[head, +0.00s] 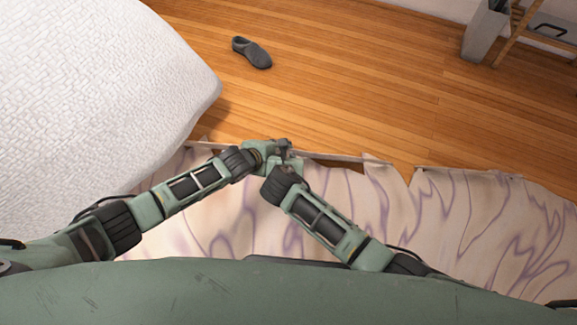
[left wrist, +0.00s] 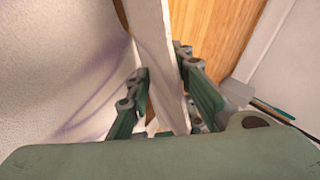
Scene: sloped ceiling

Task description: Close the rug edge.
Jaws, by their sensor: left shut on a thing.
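The cream rug (head: 330,200) with purple vein-like streaks lies across the lower part of the head view. Its far edge (head: 470,172) is uneven, with raised and notched parts. My left gripper (head: 284,148) is at this edge, near the middle of the head view. In the left wrist view, the fingers of my left gripper (left wrist: 164,95) are on both sides of a pale upright strip of the rug edge (left wrist: 154,50), shut on it. My right arm reaches the same spot; its gripper (head: 272,163) overlaps the left one, and its fingers cannot be made out.
A white textured bed or cushion (head: 90,90) fills the left, close to my left arm. A dark grey shoe (head: 252,52) lies on the wooden floor (head: 350,90). A grey bin (head: 485,35) and a wooden rack (head: 520,35) stand at the upper right. The floor between is clear.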

